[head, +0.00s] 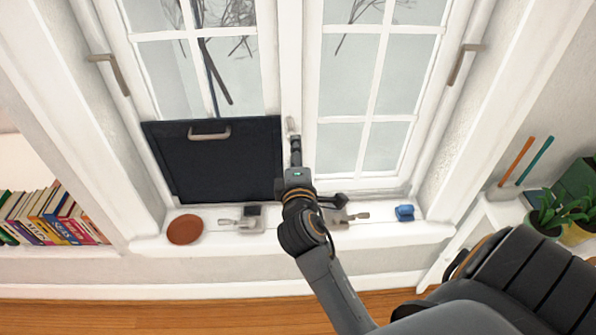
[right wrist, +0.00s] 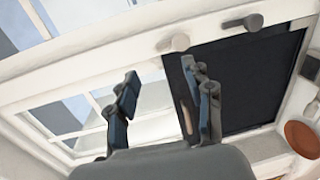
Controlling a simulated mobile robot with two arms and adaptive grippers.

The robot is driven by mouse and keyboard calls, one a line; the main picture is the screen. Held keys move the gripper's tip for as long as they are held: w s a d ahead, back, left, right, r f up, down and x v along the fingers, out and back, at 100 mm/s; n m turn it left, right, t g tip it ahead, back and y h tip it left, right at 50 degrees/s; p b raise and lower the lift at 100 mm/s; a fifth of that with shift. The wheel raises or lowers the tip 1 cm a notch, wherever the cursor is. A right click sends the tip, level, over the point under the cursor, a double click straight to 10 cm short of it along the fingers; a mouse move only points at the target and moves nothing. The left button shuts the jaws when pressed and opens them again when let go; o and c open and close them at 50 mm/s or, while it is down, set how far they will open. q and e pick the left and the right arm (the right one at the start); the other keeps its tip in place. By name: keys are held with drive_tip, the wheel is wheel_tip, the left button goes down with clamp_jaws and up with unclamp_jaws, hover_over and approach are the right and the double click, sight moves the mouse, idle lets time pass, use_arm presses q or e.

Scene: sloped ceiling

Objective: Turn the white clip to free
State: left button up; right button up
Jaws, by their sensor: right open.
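A small pale clip (head: 291,124) sits on the white post between the two windows in the head view, just beyond my right gripper (head: 296,148). A dark panel (head: 215,165) with a pale handle covers the lower left window. My left gripper is not in view.
The sill holds a terracotta saucer (head: 185,229), two metal latch pieces (head: 242,222) (head: 345,216) and a blue item (head: 404,213). Window handles (head: 108,70) (head: 465,62) stick out at both sides. Books (head: 55,215) stand left, a plant (head: 555,212) right.

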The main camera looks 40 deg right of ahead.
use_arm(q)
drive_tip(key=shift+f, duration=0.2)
use_arm(e)
drive_tip(key=shift+f+v, duration=0.15)
drive_tip(key=shift+v, duration=1.2)
drive_tip(key=shift+f+v, duration=0.15)
drive_tip(key=shift+v, duration=1.25)
